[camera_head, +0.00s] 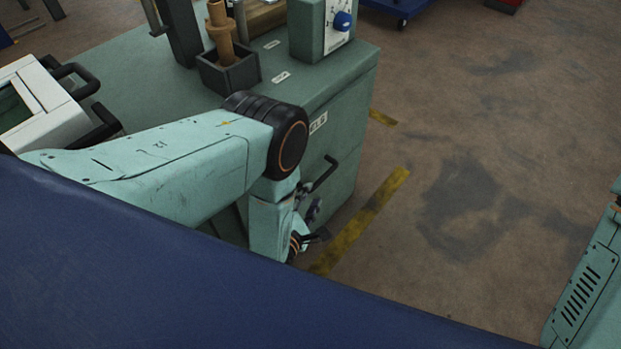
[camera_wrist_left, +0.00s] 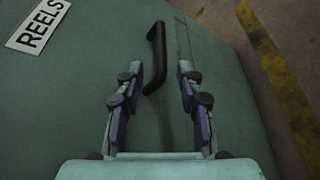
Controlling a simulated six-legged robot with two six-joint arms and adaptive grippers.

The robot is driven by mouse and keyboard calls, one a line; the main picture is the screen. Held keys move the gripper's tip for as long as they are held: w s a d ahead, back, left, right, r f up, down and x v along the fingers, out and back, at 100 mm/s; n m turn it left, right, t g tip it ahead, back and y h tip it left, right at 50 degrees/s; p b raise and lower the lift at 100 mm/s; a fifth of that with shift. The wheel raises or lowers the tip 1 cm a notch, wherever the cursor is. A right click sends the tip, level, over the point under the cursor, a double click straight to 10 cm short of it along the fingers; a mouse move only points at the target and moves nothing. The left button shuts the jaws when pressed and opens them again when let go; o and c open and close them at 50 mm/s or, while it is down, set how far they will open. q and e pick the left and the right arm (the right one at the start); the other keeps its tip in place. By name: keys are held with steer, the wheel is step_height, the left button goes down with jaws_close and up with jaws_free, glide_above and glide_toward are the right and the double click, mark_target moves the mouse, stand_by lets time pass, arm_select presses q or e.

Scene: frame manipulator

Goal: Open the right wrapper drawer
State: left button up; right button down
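The green cabinet front (camera_head: 345,165) carries a black bar handle (camera_head: 324,174), which also shows in the left wrist view (camera_wrist_left: 155,55). A white label reading REELS (camera_wrist_left: 38,26) is on the same green face. The front looks flush, with no open gap. My left gripper (camera_head: 316,222) is low in front of this face, partly hidden by its own wrist. In the left wrist view my left gripper (camera_wrist_left: 161,72) is open and empty. The handle stands beyond and between its fingertips, nearer the left finger; whether they touch it is unclear. My right gripper is out of view.
The cabinet top holds a dark square holder (camera_head: 228,72) with brown rolls, a box with a blue knob (camera_head: 342,20) and a white device (camera_head: 45,110). Open floor with yellow stripes (camera_head: 365,218) lies right of the cabinet. A blue surface fills the lower left.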

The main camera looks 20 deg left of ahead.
mark_target(320, 184)
arm_select(q)
steer(key=b+x, duration=0.1)
steer(key=x, duration=0.1)
steer(key=b+x, duration=0.1)
steer(key=x, duration=0.1)
steer(key=b+x, duration=0.1)
steer(key=x, duration=0.2)
steer(key=shift+w+d, duration=0.1)
steer(key=shift+d, duration=0.2)
steer(key=shift+w+f, duration=0.15)
steer(key=shift+w, duration=0.25)
steer(key=shift+a, duration=0.1)
jaws_close()
